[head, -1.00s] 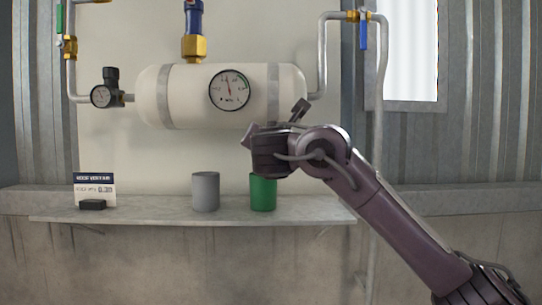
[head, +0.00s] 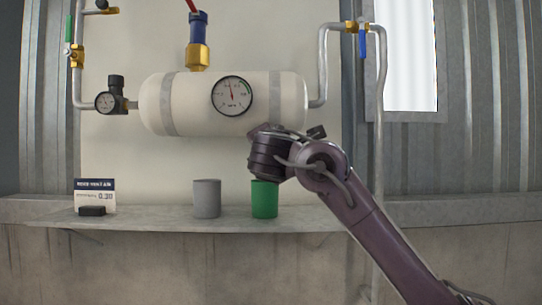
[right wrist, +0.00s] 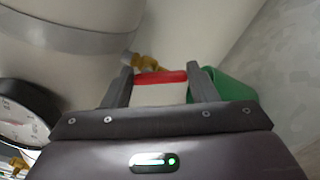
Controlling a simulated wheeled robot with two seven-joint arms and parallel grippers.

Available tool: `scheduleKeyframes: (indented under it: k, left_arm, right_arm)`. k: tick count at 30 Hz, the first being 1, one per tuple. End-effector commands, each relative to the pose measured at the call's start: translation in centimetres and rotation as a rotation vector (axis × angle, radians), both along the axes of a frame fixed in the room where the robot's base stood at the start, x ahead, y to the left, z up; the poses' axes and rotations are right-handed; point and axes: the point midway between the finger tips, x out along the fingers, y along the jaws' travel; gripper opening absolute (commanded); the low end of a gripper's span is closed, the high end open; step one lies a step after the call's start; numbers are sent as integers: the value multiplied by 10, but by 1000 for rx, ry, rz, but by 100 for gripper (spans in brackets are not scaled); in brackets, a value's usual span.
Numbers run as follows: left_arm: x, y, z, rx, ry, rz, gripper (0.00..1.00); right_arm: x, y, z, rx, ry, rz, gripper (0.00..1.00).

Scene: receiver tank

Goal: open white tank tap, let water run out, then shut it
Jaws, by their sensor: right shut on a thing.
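The white tank (head: 205,112) hangs level on the wall, with a round gauge (head: 232,96) on its front. It also shows in the right wrist view (right wrist: 60,15). Under it in that view are a brass tap body (right wrist: 148,63) and a red handle (right wrist: 162,76). My right gripper (right wrist: 163,83) is shut on the red handle, one finger on each side. In the head view my right wrist hides the tap and the fingers. No running water is visible. My left gripper is in neither view.
A shelf (head: 150,222) below the tank bears a grey cup (head: 207,198), a green cup (head: 264,199) and a sign (head: 95,193). The green cup stands beneath my right wrist. A blue-handled valve (head: 362,42) and pipes are at right, another gauge (head: 106,101) at left.

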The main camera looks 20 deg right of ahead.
Motion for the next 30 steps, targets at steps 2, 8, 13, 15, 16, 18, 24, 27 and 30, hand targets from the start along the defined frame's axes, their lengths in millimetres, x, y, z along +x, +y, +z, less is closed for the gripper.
scheduleKeyframes:
  k: [2, 8, 13, 15, 16, 18, 24, 27, 30]
  left_arm:
    - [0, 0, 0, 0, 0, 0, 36]
    - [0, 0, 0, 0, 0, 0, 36]
    - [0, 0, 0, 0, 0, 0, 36]
    - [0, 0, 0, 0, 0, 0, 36]
    - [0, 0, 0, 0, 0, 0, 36]
    - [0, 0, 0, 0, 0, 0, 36]
    - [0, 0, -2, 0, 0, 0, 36]
    - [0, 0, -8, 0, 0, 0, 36]
    - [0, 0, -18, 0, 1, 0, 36]
  right_arm:
    - [1, 0, -1, 1, 1, -1, 30]
    - [1, 0, -1, 0, 2, -1, 30]
    - [1, 0, -1, 0, 2, -1, 66]
    - [0, 0, -1, 0, 1, -1, 75]
    - [0, 0, -1, 0, 1, -1, 75]
    - [0, 0, -1, 0, 1, -1, 75]
    - [-1, 1, -1, 1, 0, 1, 75]
    - [-9, 4, -3, 2, 0, 3, 75]
    - [-25, 9, -5, 3, -1, 6, 75]
